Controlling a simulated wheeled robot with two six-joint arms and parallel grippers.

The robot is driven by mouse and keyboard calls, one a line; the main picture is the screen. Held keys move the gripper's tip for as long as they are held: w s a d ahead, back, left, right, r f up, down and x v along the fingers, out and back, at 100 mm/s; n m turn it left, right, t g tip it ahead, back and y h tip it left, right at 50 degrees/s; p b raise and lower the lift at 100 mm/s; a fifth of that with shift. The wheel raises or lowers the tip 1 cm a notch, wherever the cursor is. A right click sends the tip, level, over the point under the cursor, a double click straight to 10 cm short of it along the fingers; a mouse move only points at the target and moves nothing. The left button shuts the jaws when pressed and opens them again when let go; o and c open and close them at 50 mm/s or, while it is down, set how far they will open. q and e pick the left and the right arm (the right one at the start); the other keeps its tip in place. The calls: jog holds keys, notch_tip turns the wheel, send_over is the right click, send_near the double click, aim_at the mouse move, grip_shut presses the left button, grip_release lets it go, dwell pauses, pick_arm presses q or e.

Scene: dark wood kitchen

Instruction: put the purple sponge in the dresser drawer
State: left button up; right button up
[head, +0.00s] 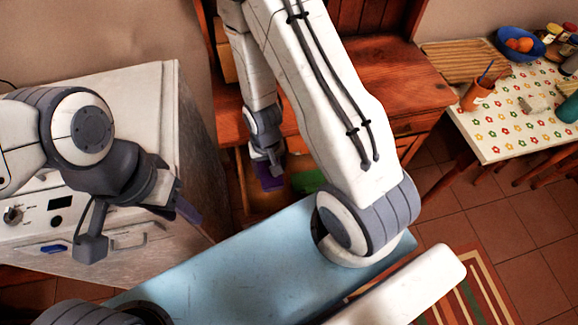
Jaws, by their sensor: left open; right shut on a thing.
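The purple sponge (268,179) is in the head view near the centre, at the lower end of my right gripper (266,158). That gripper is shut on it, pointing down at the front of the red-brown wooden dresser (395,75). A closed drawer front (408,127) shows on the dresser's right side. Below the sponge is a wooden recess with a green thing (307,180); I cannot tell whether it is an open drawer. My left gripper (138,232) is open and empty at the left, in front of the white appliance. My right arm hides much of the dresser.
The white appliance (140,90) stands at the left. A table with a flowered cloth (510,125) at the right bears a blue bowl of oranges (515,42), an orange cup (477,95) and a wooden board (462,58). Tiled floor (520,215) and a striped rug (480,285) lie at the lower right.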

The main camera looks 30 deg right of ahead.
notch_tip(320, 180, down, 10)
dwell(0.6)
jog(key=shift+f, duration=0.1)
jog(key=o, duration=1.4)
